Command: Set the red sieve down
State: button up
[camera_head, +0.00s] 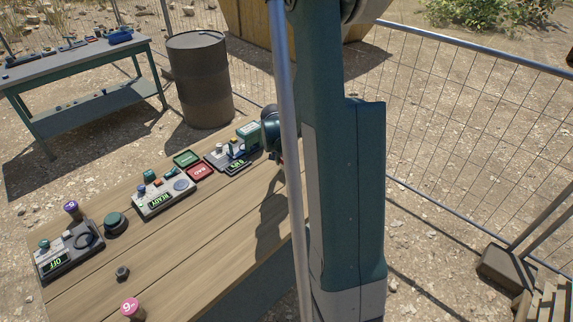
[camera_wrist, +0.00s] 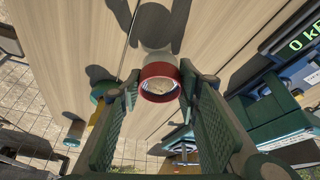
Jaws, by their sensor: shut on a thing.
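The red sieve (camera_wrist: 160,71) is a small cup-like ring with a red rim, a paler part behind it and a light mesh or opening in its middle. My gripper (camera_wrist: 161,88) is shut on it, with one green ribbed finger on each side. The wooden table top lies beyond it in the wrist view, and a dark shadow falls there. I cannot tell how far the sieve is above the wood. In the head view my arm hides most of the gripper and the sieve.
The wooden table (camera_head: 190,240) carries a device reading READY (camera_head: 163,196), one reading OFF (camera_head: 68,250), green and red plates (camera_head: 199,172), and a pink-topped piece marked 9 (camera_head: 131,308). A pressure-display device (camera_wrist: 290,60) is close at right. The middle boards are mostly clear.

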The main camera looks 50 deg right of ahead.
aim_at(287, 164)
jog(key=shift+f, duration=1.45)
jog(key=shift+f, duration=0.15)
jog(key=o, duration=0.9)
jog(key=p+v, duration=0.1)
jog(key=v, duration=1.1)
jog(key=shift+a, duration=0.1)
